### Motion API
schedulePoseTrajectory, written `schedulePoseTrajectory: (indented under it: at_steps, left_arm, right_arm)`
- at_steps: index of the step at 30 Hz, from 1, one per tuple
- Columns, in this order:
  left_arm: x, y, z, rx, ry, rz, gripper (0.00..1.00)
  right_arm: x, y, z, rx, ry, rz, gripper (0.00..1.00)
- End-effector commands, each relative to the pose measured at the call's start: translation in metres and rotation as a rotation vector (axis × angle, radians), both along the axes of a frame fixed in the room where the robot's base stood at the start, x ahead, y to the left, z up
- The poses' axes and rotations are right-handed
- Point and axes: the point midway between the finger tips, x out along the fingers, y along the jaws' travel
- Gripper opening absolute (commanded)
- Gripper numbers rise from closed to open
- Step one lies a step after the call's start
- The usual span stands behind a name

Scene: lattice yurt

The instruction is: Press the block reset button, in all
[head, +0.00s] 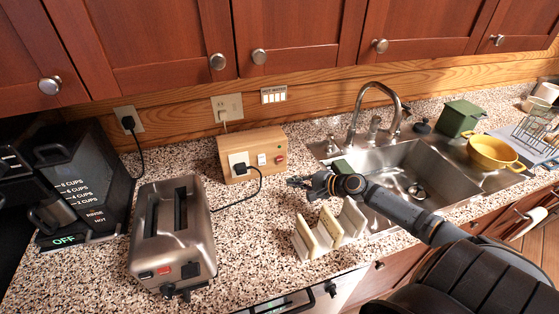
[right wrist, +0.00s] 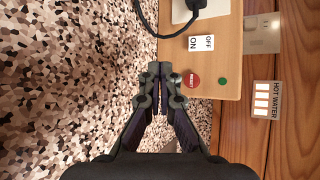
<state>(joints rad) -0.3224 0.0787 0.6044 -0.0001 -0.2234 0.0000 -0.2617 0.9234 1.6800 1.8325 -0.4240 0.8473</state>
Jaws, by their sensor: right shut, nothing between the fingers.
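The wooden block (head: 252,143) stands on the counter against the back wall, with a socket, a rocker switch (head: 261,159) and a red button (head: 281,158) on its front. In the right wrist view the red button (right wrist: 191,80) reads RESET; a green light (right wrist: 222,81) and the OFF/ON switch (right wrist: 201,42) are beside it. My right gripper (head: 292,182) is shut and empty, in front of the block, near the button's side. In the right wrist view its fingertips (right wrist: 159,69) appear close beside the button; I cannot tell whether they touch. My left gripper is not in view.
A black plug (head: 240,168) and cord run from the block to the steel toaster (head: 172,235). The sink (head: 420,175) and tall faucet (head: 375,100) are to the right. A coffee machine (head: 80,180) is far left.

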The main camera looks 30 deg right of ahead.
Motion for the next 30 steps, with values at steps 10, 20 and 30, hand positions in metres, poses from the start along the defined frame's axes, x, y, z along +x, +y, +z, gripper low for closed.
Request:
schedulePoseTrajectory:
  at_steps: [10,20,30]
  left_arm:
    - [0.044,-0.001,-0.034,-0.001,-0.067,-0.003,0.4]
    - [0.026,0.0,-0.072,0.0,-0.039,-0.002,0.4]
    - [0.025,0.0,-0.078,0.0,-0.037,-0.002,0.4]
  right_arm:
    - [0.033,-0.008,-0.007,0.0,-0.005,-0.001,0.0]
    - [0.075,-0.018,-0.004,0.0,-0.004,-0.002,0.0]
    - [0.086,-0.02,0.0,-0.001,0.001,0.001,0.0]
